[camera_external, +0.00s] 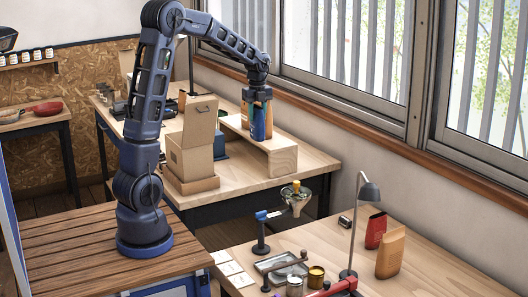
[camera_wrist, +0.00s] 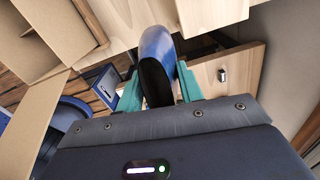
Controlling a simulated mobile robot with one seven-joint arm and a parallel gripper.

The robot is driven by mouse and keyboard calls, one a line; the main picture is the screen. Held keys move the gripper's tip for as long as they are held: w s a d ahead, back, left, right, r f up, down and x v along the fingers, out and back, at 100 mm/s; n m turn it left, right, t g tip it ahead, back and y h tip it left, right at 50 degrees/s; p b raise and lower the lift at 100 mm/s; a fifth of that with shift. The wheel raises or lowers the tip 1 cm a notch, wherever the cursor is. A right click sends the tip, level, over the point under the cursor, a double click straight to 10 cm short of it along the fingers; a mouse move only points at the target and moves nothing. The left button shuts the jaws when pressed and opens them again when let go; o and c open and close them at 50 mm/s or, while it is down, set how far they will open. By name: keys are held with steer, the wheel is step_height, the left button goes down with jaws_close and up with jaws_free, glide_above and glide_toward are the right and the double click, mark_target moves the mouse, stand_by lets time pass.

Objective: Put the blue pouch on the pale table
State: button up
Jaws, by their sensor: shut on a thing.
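The blue pouch (camera_external: 260,124) is gripped upright at the end of my arm, over the wooden riser on the back table. In the wrist view the blue pouch (camera_wrist: 156,50) sits between the two teal fingers of my gripper (camera_wrist: 160,88). My gripper (camera_external: 257,106) points down and is shut on it. I cannot tell whether the pouch's bottom touches the riser. Two tables have pale wood tops: the back table (camera_external: 312,157) and the front right table (camera_external: 425,262).
Orange-brown shapes show beside the pouch. An open cardboard box (camera_external: 192,155) stands left of the riser (camera_external: 283,158). On the front table stand a lamp (camera_external: 369,192), a red pouch (camera_external: 376,230), a tan pouch (camera_external: 390,253) and tins. Its right part is clear. Windows line the back wall.

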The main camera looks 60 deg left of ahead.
steer(key=w+d+f+m, duration=0.2)
steer(key=w+d+f, duration=0.15)
steer(key=d, duration=0.85)
steer(key=w+d+f+m, duration=0.2)
steer(key=w+d, duration=0.2)
steer(key=d, duration=0.7)
steer(key=s+d+f+m, duration=0.1)
steer(key=d+f+m, duration=0.1)
steer(key=d, duration=1)
steer(key=s+d+f+m, duration=0.2)
steer(key=d+f, duration=0.1)
steer(key=d, duration=0.8)
step_height(320, 180, down, 20)
steer(key=shift+w+r, duration=0.25)
steer(key=o, duration=1.2)
steer(key=shift+f, duration=0.1)
steer(key=shift+d, duration=0.1)
